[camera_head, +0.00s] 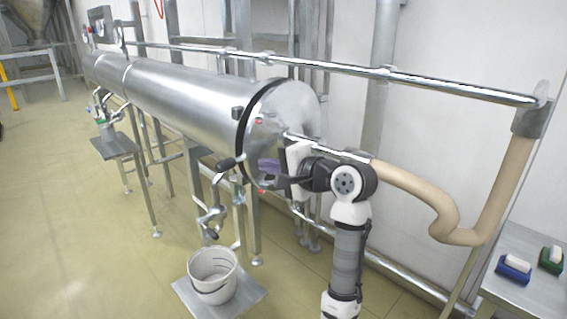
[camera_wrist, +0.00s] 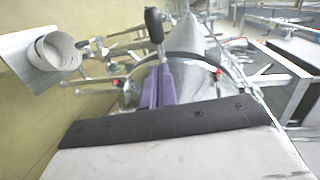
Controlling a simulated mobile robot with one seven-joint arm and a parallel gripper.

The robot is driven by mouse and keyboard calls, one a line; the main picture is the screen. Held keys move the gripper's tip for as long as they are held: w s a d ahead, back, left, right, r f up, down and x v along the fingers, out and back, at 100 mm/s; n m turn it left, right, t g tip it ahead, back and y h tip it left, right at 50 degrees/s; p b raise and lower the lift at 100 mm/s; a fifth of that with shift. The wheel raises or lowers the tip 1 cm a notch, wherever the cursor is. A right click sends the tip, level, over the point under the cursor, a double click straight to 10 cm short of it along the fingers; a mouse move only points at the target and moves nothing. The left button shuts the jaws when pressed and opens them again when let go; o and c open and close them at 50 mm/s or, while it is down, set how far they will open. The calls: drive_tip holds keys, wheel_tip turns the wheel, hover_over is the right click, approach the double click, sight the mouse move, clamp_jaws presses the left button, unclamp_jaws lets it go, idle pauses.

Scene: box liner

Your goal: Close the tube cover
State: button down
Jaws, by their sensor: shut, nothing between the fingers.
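A long horizontal metal tube (camera_head: 185,92) runs from the back left toward the middle of the head view. Its round shiny cover (camera_head: 297,108) is at the near end, beside a black ring (camera_head: 247,115). I cannot tell whether any gap is left between them. My gripper (camera_head: 268,167) is in front of the cover's lower part, with its purple fingers shut and empty. In the wrist view the fingers (camera_wrist: 155,86) lie together, close to the cover's rim; contact is unclear. A black-knobbed handle (camera_head: 229,163) sticks out left of the cover; my arm hides part of the cover.
A white bucket (camera_head: 212,272) stands on a low metal plate below the tube end. A beige hose (camera_head: 425,195) and a metal rail (camera_head: 440,84) are at the right. A side table (camera_head: 535,292) holds blue and green items.

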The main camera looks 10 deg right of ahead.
sight(238, 156)
drive_tip(key=p+x, duration=0.1)
drive_tip(key=x, duration=0.5)
drive_tip(key=shift+w+a+f+p, duration=0.1)
drive_tip(key=shift+w+a+p, duration=0.1)
drive_tip(key=shift+p, duration=0.1)
drive_tip(key=x, duration=0.1)
drive_tip(key=p+x, duration=0.1)
drive_tip(key=x, duration=0.1)
drive_tip(key=shift+w+a+r+p, duration=0.1)
drive_tip(key=shift+a+r+p, duration=0.25)
drive_tip(key=shift+r, duration=0.1)
drive_tip(key=shift+d, duration=0.1)
